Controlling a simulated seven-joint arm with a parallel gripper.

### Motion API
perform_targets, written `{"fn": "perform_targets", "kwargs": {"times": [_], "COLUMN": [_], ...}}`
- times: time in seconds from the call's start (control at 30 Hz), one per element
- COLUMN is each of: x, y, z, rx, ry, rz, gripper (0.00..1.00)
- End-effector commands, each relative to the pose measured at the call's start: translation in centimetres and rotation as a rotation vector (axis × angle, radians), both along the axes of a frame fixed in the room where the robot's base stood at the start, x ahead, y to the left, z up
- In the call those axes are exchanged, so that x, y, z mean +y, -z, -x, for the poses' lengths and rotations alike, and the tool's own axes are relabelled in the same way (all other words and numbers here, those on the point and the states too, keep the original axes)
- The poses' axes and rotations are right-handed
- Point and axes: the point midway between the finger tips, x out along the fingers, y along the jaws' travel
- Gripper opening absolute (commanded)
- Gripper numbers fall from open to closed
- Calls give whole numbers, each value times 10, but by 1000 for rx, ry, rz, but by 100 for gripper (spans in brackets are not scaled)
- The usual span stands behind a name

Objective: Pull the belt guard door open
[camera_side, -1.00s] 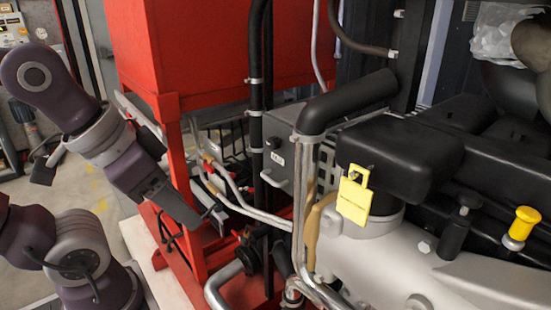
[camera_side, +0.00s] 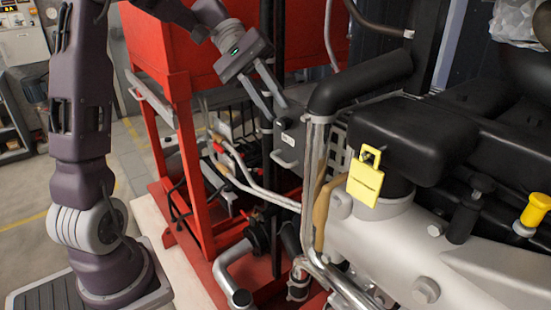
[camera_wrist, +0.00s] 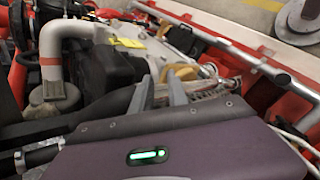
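My gripper (camera_side: 277,111) is high in the middle of the side view, in front of the red cabinet and black upright pipes. Its two fingers point down and right, with a clear gap and nothing between them. A grey panel with a small white label (camera_side: 288,151) is just below the fingertips; it may be the belt guard door, but I cannot tell for sure. A light perforated guard (camera_side: 337,141) shows to its right, partly behind pipes. In the wrist view my gripper's fingers (camera_wrist: 160,78) stand apart over the engine; no door is clear there.
A black hose and metal pipe (camera_side: 358,80) run right of the fingers. A black engine cover (camera_side: 412,137) with a yellow tag (camera_side: 365,179) lies further right. The red frame (camera_side: 187,150) stands left. Black vertical pipes are close to my gripper.

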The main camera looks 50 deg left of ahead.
Motion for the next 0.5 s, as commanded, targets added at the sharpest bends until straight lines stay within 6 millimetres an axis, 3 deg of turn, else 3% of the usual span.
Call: {"fn": "perform_targets", "kwargs": {"times": [0.03,0.1,0.2,0.33,0.5], "x": [31,74,132,127,127], "y": [5,8,14,84,119], "z": [-18,-37,-50,-50,-51], "rx": [10,-11,-64,-60,-63], "ry": [-67,-151,-256,-250,-248], "rz": [124,292,485,490,482], "gripper": [20,20,20,20,20]}}
